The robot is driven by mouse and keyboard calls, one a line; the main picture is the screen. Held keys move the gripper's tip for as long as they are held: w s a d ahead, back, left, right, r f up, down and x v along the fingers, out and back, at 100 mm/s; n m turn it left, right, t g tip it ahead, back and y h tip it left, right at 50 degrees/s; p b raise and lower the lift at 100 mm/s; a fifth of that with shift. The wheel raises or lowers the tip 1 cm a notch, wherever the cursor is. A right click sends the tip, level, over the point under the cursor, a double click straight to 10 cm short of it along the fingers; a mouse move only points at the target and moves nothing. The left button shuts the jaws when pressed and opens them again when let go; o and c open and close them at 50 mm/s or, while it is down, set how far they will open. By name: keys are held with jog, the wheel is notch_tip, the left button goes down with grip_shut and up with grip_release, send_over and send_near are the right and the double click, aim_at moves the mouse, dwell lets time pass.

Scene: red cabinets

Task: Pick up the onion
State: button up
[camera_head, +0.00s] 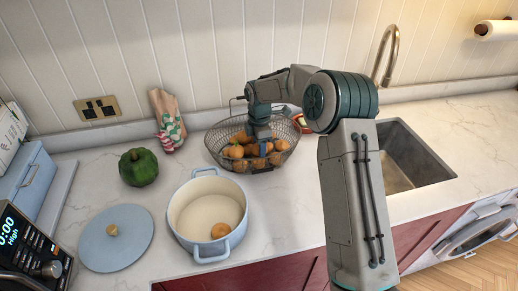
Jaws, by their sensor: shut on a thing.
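Several round orange-brown onions (237,151) lie in a wire basket (222,131) on the counter, behind the pot. My gripper (263,150) is lowered into the basket among them and is shut on an onion. The held onion is mostly hidden by the gripper and its neighbours. Another round orange-brown item, which looks like an onion (220,230), lies inside the light blue pot (183,233) in front of the basket.
A blue lid (133,252) lies left of the pot, with a green pepper (138,166) behind it. A patterned bag (168,120) leans by the wall. A sink (410,150) and tap (388,48) are at right. Counter between pot and my arm is clear.

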jog(key=shift+r, duration=0.1)
jog(key=shift+r+b, duration=0.3)
jog(key=shift+r, duration=0.3)
jog(key=r, duration=0.1)
jog(key=r+b, duration=0.1)
jog(key=r, duration=0.1)
jog(key=shift+d, duration=0.4)
jog(key=s+d+r+b, duration=0.35)
jog(key=d+r, duration=0.25)
jog(key=d, duration=0.4)
jog(key=s+a+r+p, duration=0.3)
jog(key=s+a+r, duration=0.1)
jog(key=s+a, duration=0.5)
jog(key=s+a+f+b, duration=0.3)
jog(key=s+a, duration=0.5)
jog(key=a, duration=0.4)
jog(key=shift+s+a+f, duration=0.25)
jog(key=shift+f, duration=0.35)
jog(key=shift+f, duration=0.1)
jog(key=shift+f+b, duration=2.85)
jog(key=shift+f, duration=1.4)
